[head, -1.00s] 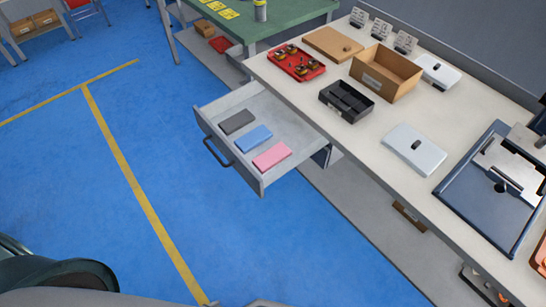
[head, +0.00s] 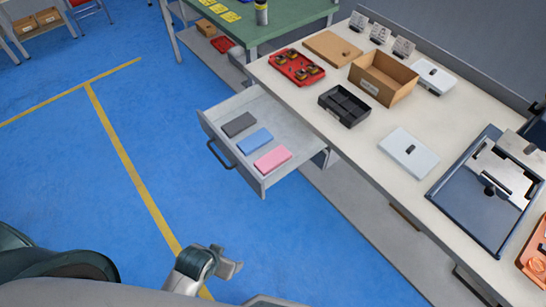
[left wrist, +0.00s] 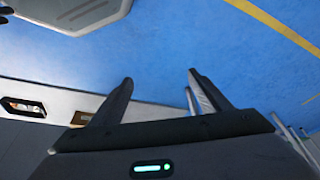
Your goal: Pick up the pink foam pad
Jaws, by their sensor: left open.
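The pink foam pad (head: 272,159) lies flat in the open drawer (head: 226,165), at the end nearest me. A blue pad (head: 255,141) and a dark grey pad (head: 239,124) lie beside it in a row. My left gripper (head: 231,262) is in the lower middle of the head view, over the blue floor, below and apart from the drawer. In the left wrist view its two fingers (left wrist: 160,88) are spread with nothing between them. The pink pad does not show in the left wrist view. My right gripper is not in view.
The drawer juts out from the pale workbench (head: 360,150), with a dark handle (head: 222,154) on its front. The bench holds a red tray (head: 297,66), a black divided tray (head: 345,105), a cardboard box (head: 384,77) and a white case (head: 408,152). The floor before the drawer is clear.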

